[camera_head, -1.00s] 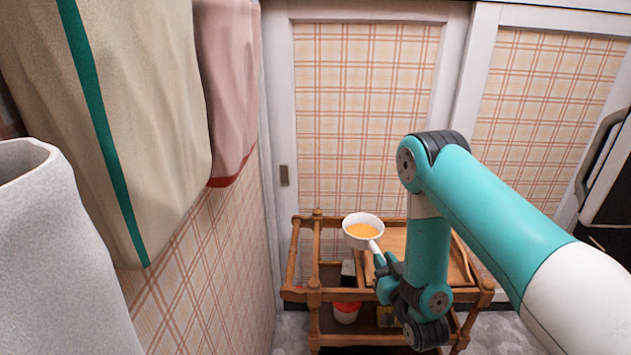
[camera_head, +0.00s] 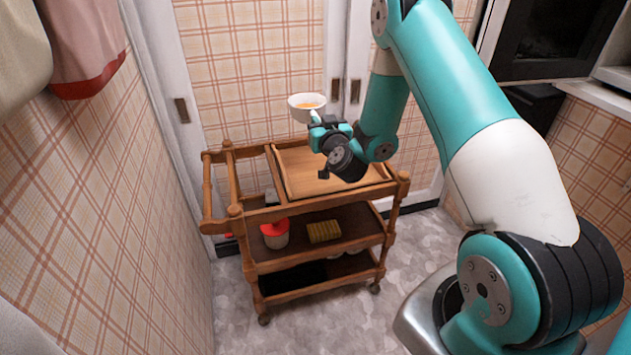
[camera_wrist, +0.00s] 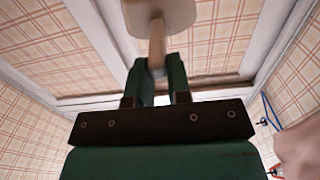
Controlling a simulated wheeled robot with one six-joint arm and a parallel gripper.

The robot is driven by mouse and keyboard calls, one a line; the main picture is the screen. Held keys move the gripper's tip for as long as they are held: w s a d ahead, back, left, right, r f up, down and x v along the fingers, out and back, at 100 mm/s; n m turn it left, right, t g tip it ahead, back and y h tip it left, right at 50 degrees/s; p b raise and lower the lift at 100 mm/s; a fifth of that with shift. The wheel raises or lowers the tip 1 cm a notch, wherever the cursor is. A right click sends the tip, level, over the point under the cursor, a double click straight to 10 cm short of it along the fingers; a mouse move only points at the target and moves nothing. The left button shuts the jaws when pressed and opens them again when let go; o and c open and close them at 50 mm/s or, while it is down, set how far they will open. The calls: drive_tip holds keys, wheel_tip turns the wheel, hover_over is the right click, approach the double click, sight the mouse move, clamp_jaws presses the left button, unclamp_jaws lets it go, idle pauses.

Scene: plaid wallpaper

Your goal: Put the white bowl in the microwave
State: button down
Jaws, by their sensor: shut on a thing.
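The white bowl (camera_head: 307,106) with orange contents is in the air above the back of the wooden cart, roughly level. My gripper (camera_head: 317,121) is at its near side, shut on it. In the wrist view the pale underside of the bowl (camera_wrist: 165,14) shows at the top. A short handle-like part of it runs down between the green fingers of my gripper (camera_wrist: 158,72). A dark, black-fronted appliance (camera_head: 555,35), which may be the microwave, is at the upper right. It is cut by the frame, and I cannot tell whether its door is open.
The wooden cart (camera_head: 322,262) stands below, with a board (camera_head: 300,175) on top. A red-and-white container (camera_head: 275,236) and a yellow item (camera_head: 323,232) are on its shelf. Towels (camera_head: 85,45) hang at upper left. A white counter edge (camera_head: 600,97) is at right. Grey floor is clear in front.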

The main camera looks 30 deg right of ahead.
drive_tip(key=shift+f+b, duration=3.55)
drive_tip(key=shift+f, duration=5.5)
drive_tip(key=c, duration=1.1)
unclamp_jaws()
